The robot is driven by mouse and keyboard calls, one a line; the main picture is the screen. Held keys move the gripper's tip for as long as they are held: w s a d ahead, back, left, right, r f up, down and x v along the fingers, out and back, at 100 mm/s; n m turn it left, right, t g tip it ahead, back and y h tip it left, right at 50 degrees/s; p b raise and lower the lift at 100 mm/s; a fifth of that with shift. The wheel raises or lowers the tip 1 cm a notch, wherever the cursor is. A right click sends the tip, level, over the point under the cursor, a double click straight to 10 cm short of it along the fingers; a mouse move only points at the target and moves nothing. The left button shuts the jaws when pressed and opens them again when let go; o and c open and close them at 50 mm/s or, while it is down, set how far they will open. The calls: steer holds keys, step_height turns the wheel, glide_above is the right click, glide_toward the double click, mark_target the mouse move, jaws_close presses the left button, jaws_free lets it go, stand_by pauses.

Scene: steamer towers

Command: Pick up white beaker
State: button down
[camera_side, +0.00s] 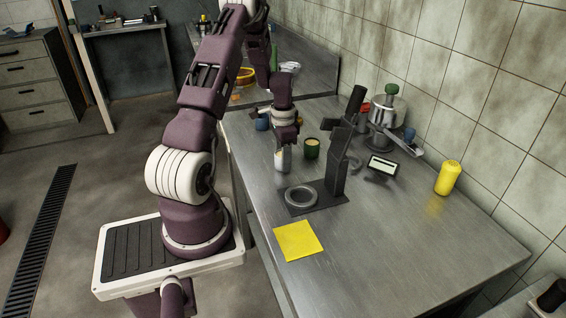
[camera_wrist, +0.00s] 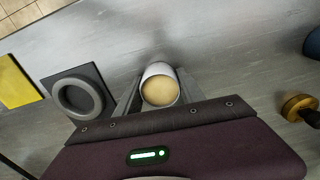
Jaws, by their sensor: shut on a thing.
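The white beaker (camera_side: 283,160) is upright under my gripper (camera_side: 284,148) near the left edge of the steel table in the side view. In the wrist view the white beaker (camera_wrist: 158,86) shows its round rim and a tan content inside. My gripper (camera_wrist: 158,95) has one finger on each side of the beaker and is shut on it. Whether the beaker's base touches the table is hard to tell.
A black stand with a grey ring (camera_side: 301,196) is in front of the beaker. A yellow sheet (camera_side: 298,240) lies nearer, and a yellow bottle (camera_side: 448,178) stands at the right. The table's front right is clear.

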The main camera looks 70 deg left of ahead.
steer(key=shift+r, duration=0.1)
steer(key=shift+r, duration=3.45)
